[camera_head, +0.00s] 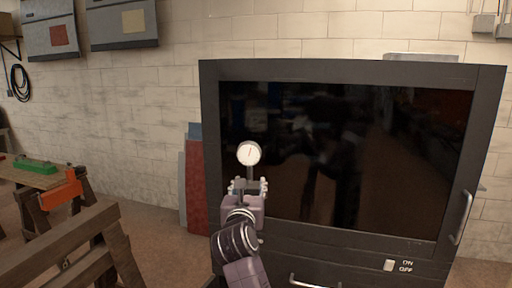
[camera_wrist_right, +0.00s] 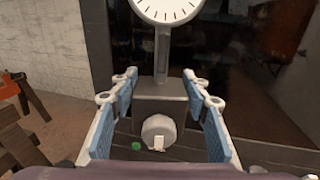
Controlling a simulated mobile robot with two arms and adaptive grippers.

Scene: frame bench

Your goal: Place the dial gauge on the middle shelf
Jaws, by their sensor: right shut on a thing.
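The dial gauge (camera_head: 249,153) has a round white face with dark ticks, on a short grey stem. It stands upright above my right gripper (camera_head: 249,184), in front of the dark cabinet's door. In the right wrist view the gauge's face (camera_wrist_right: 166,8) is cut off by the top edge. Its grey block base with a round knob sits between the blue-padded fingers of my right gripper (camera_wrist_right: 160,92), which is shut on it. No middle shelf can be made out behind the dark, reflective glass (camera_head: 345,150). My left gripper is not in view.
The dark cabinet (camera_head: 210,110) appears closed, with a vertical handle (camera_head: 462,217) at right and an ON/OFF switch (camera_head: 389,265) below. Red and grey panels (camera_head: 195,185) lean beside it. A wooden sawhorse (camera_head: 75,245) with an orange clamp (camera_head: 62,190) stands at left.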

